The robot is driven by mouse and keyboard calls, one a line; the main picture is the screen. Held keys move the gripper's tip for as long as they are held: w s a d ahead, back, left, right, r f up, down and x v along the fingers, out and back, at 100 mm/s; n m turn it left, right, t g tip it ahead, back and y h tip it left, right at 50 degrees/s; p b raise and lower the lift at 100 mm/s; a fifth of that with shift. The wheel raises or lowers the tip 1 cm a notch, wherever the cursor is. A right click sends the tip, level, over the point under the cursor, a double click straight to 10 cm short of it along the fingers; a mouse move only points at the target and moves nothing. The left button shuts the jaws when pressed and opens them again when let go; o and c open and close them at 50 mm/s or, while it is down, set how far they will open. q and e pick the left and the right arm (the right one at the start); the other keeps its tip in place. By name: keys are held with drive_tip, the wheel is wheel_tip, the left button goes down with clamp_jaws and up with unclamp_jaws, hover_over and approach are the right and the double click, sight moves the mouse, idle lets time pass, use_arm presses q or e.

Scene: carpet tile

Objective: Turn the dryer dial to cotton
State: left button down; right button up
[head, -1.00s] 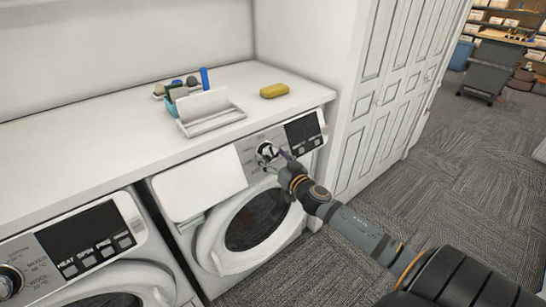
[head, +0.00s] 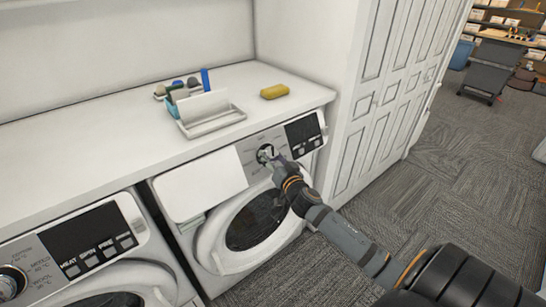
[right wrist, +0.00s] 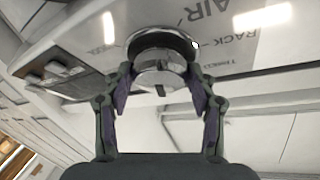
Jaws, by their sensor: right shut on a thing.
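The dryer (head: 204,240) is the right-hand white machine under the counter. Its round silver dial (head: 265,153) sits on the grey control panel and also shows in the right wrist view (right wrist: 160,72). My right gripper (head: 274,159) is at the dial. In the right wrist view its two fingers (right wrist: 160,90) stand on either side of the knob, shut on it. A dark mark shows on the knob's face. "AIR", "RACK" and a partly legible "TIMED" are printed beside it. The cotton label cannot be made out. My left gripper is not in view.
A second machine (head: 142,263) with its own dial (head: 10,282) stands at the left. The white counter (head: 95,125) above holds a yellow sponge (head: 274,92) and a white tray (head: 212,121). A panelled closet (head: 365,120) stands close on the right. Carpet floor is open beyond.

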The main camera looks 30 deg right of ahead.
drive_tip(key=m+g+h, duration=0.1)
drive_tip(key=m, duration=0.2)
drive_tip(key=m+g+h+p, duration=0.1)
drive_tip(key=m, duration=0.1)
drive_tip(key=shift+a+r+m, duration=0.1)
drive_tip(key=shift+r+m, duration=0.05)
drive_tip(key=shift+m, duration=0.25)
idle(0.3)
drive_tip(key=o, duration=1.1)
drive_tip(key=shift+o, duration=0.2)
drive_tip(key=v, duration=1.2)
drive_tip(key=shift+w+a, duration=0.1)
